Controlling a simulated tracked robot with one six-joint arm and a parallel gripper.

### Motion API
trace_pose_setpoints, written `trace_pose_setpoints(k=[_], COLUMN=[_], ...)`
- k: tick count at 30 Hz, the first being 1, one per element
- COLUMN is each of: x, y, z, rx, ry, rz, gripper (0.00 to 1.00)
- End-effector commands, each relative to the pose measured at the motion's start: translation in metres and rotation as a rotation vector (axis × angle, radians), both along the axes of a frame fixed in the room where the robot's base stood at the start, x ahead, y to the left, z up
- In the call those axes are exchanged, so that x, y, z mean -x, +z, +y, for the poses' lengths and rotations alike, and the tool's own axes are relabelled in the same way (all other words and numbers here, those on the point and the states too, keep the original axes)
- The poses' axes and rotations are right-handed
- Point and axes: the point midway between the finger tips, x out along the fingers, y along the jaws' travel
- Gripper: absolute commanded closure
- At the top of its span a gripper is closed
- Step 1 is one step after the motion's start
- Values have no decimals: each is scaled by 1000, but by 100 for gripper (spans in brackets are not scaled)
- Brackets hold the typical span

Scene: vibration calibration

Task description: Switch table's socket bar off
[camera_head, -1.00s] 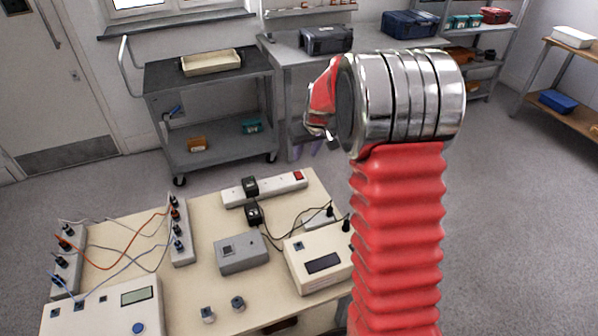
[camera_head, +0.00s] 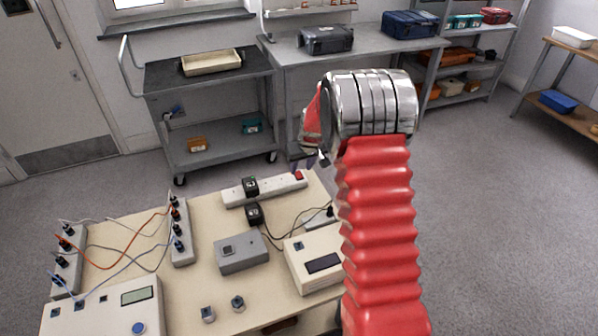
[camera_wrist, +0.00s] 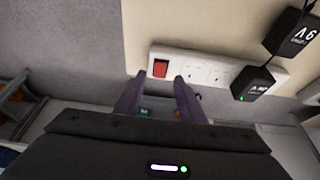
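The white socket bar (camera_head: 228,197) lies along the far edge of the table, with a red switch (camera_head: 298,176) at its right end. In the wrist view the bar (camera_wrist: 205,75) runs across the upper middle, and its red switch (camera_wrist: 160,68) is at the left end. A black adapter (camera_wrist: 253,82) with a green light is plugged into it. My gripper (camera_wrist: 159,80) shows two purple fingers apart with nothing between them. In that view the switch appears just beyond the gap; contact cannot be told. In the head view my gripper is largely hidden behind my arm.
The cream table (camera_head: 140,207) also carries a grey box (camera_head: 242,252), a cream meter (camera_head: 316,258), terminal strips with wires, and a second black adapter (camera_head: 254,214). A grey trolley (camera_head: 215,120) and a workbench (camera_head: 362,50) stand behind. Floor at right is clear.

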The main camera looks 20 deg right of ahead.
Motion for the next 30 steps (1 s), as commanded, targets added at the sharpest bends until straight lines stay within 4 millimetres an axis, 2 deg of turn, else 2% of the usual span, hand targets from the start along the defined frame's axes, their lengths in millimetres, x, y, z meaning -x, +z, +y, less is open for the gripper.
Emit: trace_pose_setpoints(k=[3, 9, 21, 30], x=[-5, -13, -14, -14], y=[-15, -31, -35, -35], z=[0, 0, 0, 0], rx=[-1, 0, 0, 0], ry=[0, 0, 0, 0], rz=[3, 1, 0, 0], gripper=[64, 64, 65, 86])
